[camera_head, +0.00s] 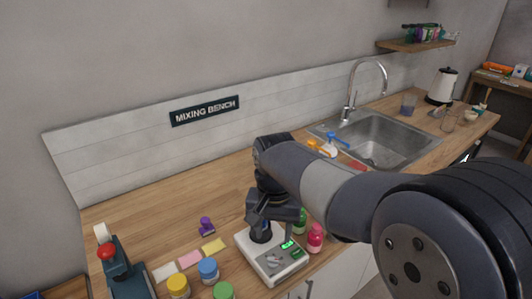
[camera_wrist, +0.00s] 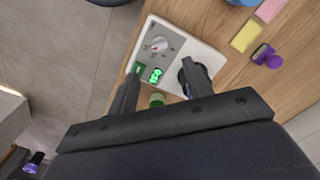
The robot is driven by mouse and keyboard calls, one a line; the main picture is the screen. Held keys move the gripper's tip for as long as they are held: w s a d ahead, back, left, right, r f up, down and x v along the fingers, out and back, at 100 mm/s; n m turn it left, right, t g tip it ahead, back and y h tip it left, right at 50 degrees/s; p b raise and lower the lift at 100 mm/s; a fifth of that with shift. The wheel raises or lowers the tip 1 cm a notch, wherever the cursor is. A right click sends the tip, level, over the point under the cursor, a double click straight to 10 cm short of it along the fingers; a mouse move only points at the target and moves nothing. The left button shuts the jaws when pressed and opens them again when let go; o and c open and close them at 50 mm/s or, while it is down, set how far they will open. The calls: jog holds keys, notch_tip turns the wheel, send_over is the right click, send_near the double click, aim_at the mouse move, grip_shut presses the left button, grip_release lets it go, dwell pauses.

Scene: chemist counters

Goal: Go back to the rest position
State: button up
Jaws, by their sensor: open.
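My gripper (camera_head: 274,212) is open above a white bench device (camera_head: 272,272) with a dial and green displays, on the wooden counter. The wrist view shows the device (camera_wrist: 205,52) beyond the two spread fingers (camera_wrist: 162,80). A dark round part on the device is partly hidden behind the right finger. A green cap (camera_wrist: 157,99) shows between the fingers, nearer the wrist; I see nothing gripped. My arm crosses the right half of the head view and hides part of the counter.
A pink bottle (camera_head: 315,238) and green bottle (camera_head: 300,221) stand close beside the device. Several coloured jars, note pads (camera_head: 190,259), a purple stamp-like item (camera_head: 207,226) and a red-knobbed apparatus (camera_head: 107,251) are left. A sink (camera_head: 395,132) with a tall tap is back right. The counter's back middle is clear.

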aim_at(273, 259)
notch_tip(273, 259, down, 10)
jog(key=shift+r, duration=0.15)
dwell(0.3)
jog(key=shift+r, duration=0.1)
